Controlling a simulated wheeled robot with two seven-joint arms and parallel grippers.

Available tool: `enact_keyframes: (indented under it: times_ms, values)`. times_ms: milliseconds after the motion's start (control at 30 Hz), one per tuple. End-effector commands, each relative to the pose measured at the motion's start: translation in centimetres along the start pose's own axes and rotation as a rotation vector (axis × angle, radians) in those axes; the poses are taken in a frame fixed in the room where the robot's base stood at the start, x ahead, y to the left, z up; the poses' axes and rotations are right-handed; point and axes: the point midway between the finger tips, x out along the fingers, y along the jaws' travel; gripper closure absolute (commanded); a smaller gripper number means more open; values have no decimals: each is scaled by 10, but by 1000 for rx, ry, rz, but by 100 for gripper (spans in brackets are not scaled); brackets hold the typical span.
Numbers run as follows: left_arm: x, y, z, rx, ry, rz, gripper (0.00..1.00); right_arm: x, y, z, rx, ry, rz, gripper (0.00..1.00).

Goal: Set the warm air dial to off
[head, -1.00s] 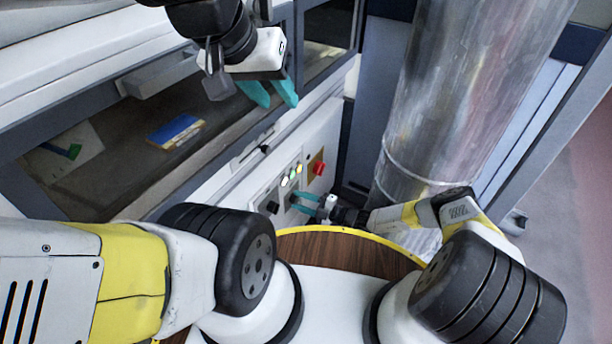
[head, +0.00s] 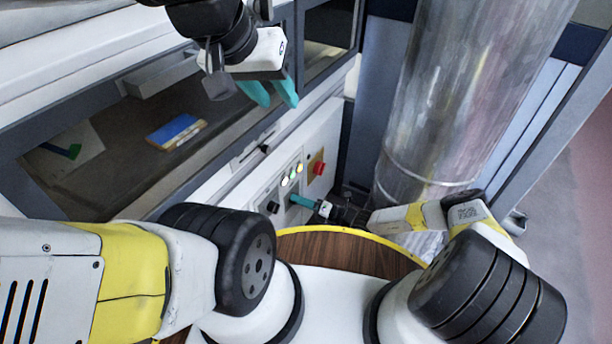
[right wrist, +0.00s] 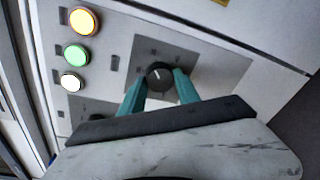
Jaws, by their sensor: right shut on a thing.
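A black round dial (right wrist: 160,75) with a white pointer line sits on a grey plate of the control panel. In the right wrist view the line points up and slightly left; its label is too small to read. My right gripper (right wrist: 160,84) is shut on this dial, one teal finger on each side. In the head view the right gripper (head: 294,199) is at the panel and hides most of that dial. My left gripper (head: 271,93) hangs open and empty in front of the machine, high up and away from the panel.
A second black knob (head: 273,207) sits beside the held dial. Yellow, green and white lamps (right wrist: 76,54) and a red button (head: 318,168) are on the same panel. A large metal duct (head: 450,100) stands to the right. A blue box (head: 175,130) lies inside the tunnel.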

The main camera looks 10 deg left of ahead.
Motion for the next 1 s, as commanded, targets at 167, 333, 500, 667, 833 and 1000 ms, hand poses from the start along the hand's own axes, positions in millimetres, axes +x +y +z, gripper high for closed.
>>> enact_keyframes:
  times_ms: [167, 333, 500, 667, 833, 1000]
  values:
    - [0, 0, 0, 0, 0, 0, 64, 0, 3, 5, -166, -24, -5, 100]
    - [0, 0, 0, 0, 0, 0, 64, 0, 4, 5, -327, -36, -18, 100]
    - [0, 0, 0, 0, 0, 0, 64, 0, 4, 4, -487, -47, -30, 100]
    - [0, 0, 0, 0, 0, 0, 64, 0, 5, 4, -637, -59, -42, 100]
    - [0, 0, 0, 0, 0, 0, 64, 1, 5, 4, -799, -69, -55, 100]
    - [0, 0, 0, 0, 0, 0, 64, 1, 5, 3, -960, -78, -69, 100]
